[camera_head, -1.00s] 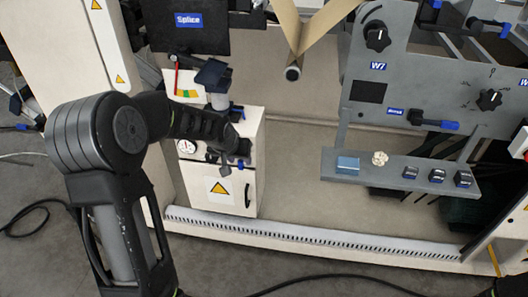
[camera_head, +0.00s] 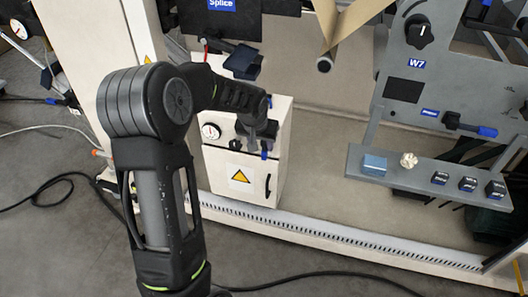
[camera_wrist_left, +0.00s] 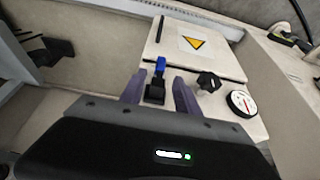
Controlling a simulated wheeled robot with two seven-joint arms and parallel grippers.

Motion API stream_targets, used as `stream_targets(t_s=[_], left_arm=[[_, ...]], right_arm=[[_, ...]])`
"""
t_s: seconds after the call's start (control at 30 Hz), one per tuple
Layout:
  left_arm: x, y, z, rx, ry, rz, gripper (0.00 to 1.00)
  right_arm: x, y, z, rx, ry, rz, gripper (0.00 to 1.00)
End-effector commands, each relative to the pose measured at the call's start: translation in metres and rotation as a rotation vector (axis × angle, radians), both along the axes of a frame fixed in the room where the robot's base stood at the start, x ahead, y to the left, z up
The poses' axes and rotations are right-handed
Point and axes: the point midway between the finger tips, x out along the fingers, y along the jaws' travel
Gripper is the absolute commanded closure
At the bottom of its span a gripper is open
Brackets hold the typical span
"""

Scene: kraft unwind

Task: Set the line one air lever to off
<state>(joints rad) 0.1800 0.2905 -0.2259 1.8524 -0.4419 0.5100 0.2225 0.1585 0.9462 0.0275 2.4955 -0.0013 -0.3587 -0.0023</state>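The air lever (camera_wrist_left: 157,82), black with a blue tip, is on the cream cabinet's panel. In the left wrist view its blue end points toward the door with the warning triangle. In the head view its blue tip (camera_head: 264,155) shows just below my left gripper (camera_head: 262,136), which hides most of it. In the left wrist view the fingers of my left gripper (camera_wrist_left: 159,92) are apart, one on each side of the lever, with gaps visible. I cannot tell whether either finger touches it. My right gripper is not in view.
A black knob (camera_wrist_left: 208,82) is close beside one finger, with a round gauge (camera_wrist_left: 242,103) beyond it. The cabinet door (camera_head: 240,176) is below the panel. A grey shelf (camera_head: 420,176) with small blocks stands to the right. A paper web (camera_head: 347,25) hangs above.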

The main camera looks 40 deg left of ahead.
Motion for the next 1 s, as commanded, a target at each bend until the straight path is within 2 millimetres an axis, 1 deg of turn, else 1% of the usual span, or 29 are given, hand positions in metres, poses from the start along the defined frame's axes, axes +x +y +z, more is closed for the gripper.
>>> stream_targets(t_s=[0.03, 0.3, 0.43, 0.53, 0.77, 0.87, 1.0], left_arm=[[0.002, 0.001, -0.008, -0.001, 0.002, 0.000, 0.62], [0.017, 0.007, -0.046, 0.000, 0.002, 0.001, 0.62], [0.022, 0.008, -0.058, 0.000, 0.000, 0.001, 0.62], [0.024, 0.009, -0.062, 0.000, -0.001, 0.000, 0.62], [0.024, 0.009, -0.062, 0.000, -0.001, 0.001, 0.62], [0.024, 0.009, -0.062, 0.000, -0.001, 0.001, 0.68], [0.024, 0.009, -0.062, 0.000, -0.001, 0.001, 0.80]], right_arm=[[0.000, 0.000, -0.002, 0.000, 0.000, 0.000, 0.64], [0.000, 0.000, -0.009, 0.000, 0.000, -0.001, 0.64], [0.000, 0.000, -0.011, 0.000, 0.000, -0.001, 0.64], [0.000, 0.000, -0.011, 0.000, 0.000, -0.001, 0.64], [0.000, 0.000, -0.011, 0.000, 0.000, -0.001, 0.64], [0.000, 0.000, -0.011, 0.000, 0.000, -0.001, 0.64], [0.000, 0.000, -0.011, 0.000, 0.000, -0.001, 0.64]])
